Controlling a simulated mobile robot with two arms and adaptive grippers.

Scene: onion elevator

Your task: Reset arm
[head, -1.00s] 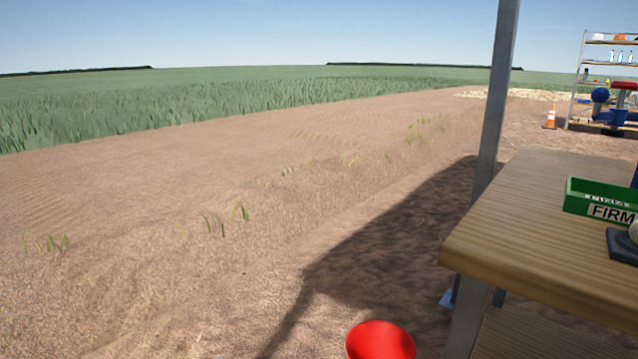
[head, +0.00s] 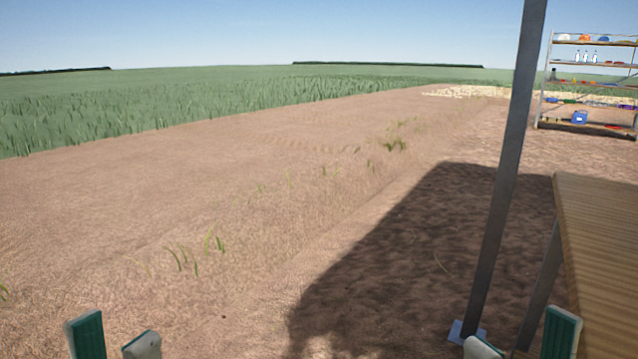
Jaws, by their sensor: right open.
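My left gripper (head: 115,347) shows at the bottom left edge of the head view. Its two green-and-grey fingertips stand apart with nothing seen between them. My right gripper (head: 522,347) shows at the bottom right, in front of the wooden table's left side. Its fingertips are also apart, with nothing seen between them. Both grippers are cut off by the lower edge, and the rest of my arms is hidden.
A wooden table (head: 600,235) stands at the right, its visible top bare. A grey metal post (head: 503,180) rises beside it from a foot plate. A stocked shelf (head: 590,69) stands far right. Bare soil lies open in the middle and left, with green crop beyond.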

